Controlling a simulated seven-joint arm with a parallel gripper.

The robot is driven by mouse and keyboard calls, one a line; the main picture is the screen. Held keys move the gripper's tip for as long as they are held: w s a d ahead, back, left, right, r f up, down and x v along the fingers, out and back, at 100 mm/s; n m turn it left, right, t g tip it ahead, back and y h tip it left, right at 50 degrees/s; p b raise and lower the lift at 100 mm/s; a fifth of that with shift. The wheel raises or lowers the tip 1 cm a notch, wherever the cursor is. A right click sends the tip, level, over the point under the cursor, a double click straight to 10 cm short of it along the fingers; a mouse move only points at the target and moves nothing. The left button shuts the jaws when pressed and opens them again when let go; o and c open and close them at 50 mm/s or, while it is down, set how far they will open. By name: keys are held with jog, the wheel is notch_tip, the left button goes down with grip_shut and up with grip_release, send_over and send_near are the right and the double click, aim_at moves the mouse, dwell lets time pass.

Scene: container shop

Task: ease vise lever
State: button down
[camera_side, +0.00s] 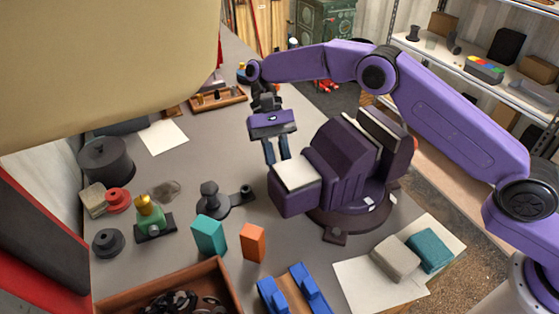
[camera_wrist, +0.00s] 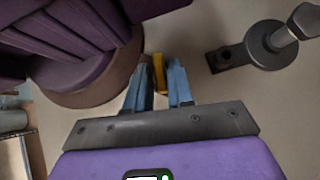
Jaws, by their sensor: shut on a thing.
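The purple vise (camera_side: 335,165) stands on a round dark base at the middle of the bench, with pale pads on its jaws. It also fills the upper left of the wrist view (camera_wrist: 70,35). My gripper (camera_side: 276,160) points down at the vise's left side in the side view. In the wrist view its blue fingers (camera_wrist: 159,85) are shut on a narrow yellow piece (camera_wrist: 159,72), beside the vise base. The piece may be the lever's grip; its join to the vise is hidden. The fingertips are partly hidden by the vise in the side view.
A dark grey stand (camera_side: 212,198) is near the vise; it shows at right in the wrist view (camera_wrist: 268,45). Teal (camera_side: 209,235) and orange (camera_side: 253,242) blocks stand in front. Blue jaws (camera_side: 290,290) and a wooden tray (camera_side: 222,280) lie nearer. Bench beyond the gripper is mostly clear.

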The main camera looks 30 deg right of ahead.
dwell(0.4)
jog(key=c, duration=1.2)
grip_release()
jog(key=shift+o, duration=0.2)
